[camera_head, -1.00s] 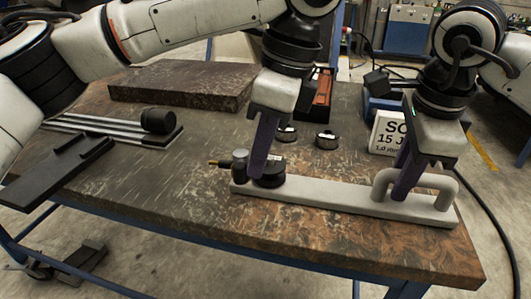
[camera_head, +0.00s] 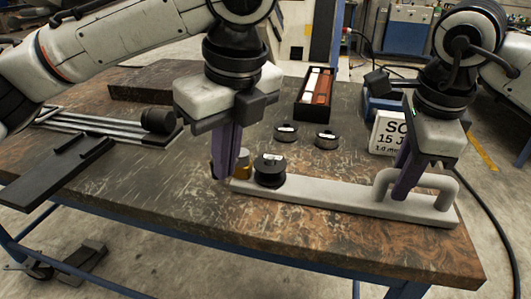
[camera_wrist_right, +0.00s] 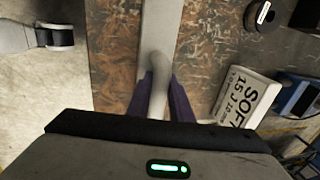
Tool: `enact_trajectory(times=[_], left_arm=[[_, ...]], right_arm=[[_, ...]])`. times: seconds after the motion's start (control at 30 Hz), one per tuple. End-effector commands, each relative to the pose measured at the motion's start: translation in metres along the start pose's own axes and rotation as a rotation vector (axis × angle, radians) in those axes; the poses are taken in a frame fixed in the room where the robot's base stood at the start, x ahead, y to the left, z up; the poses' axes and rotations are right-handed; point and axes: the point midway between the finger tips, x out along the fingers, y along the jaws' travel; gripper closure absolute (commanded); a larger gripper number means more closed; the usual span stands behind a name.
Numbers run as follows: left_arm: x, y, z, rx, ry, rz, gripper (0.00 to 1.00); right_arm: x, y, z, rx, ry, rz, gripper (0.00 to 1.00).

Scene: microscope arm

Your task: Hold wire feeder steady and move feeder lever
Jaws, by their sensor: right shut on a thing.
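The wire feeder is a long pale grey bar (camera_head: 325,198) lying along the table's front edge. A black round part (camera_head: 269,170) sits near its left end, and a looped handle (camera_head: 443,190) rises at its right end. My right gripper (camera_head: 402,194) is shut on the handle; in the right wrist view its purple fingers flank the handle (camera_wrist_right: 157,72). My left gripper (camera_head: 226,174) points down at the feeder's left end, beside the small grey and brass parts (camera_head: 242,166) there. Its fingers hide most of these parts, so its grip on the lever cannot be told.
Two small dark spools (camera_head: 326,140) and a white-labelled box (camera_head: 388,133) stand behind the feeder. A black roller on rails (camera_head: 157,120) and a dark slab (camera_head: 150,88) are at the left. The table's middle is mostly clear.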

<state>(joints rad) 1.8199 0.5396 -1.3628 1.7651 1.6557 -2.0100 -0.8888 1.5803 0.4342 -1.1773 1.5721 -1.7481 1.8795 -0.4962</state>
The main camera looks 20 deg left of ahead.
Motion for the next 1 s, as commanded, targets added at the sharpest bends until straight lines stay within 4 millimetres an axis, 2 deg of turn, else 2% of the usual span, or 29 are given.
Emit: enact_trajectory(times=[0.67, 0.83, 0.97, 1.0], left_arm=[[0.0, 0.002, 0.002, -0.003, -0.002, 0.0, 1.0], [-0.004, 0.003, -0.013, 0.002, -0.003, -0.001, 1.0], [-0.01, 0.005, -0.038, 0.004, -0.004, -0.001, 1.0], [-0.022, 0.005, -0.036, -0.004, -0.006, -0.005, 1.0]], right_arm=[[-0.001, -0.001, -0.001, 0.001, 0.002, -0.002, 1.0], [-0.001, -0.001, -0.001, 0.001, 0.002, -0.002, 1.0], [-0.001, -0.001, -0.001, 0.001, 0.002, -0.002, 1.0], [-0.001, -0.001, -0.001, 0.001, 0.002, -0.002, 1.0]])
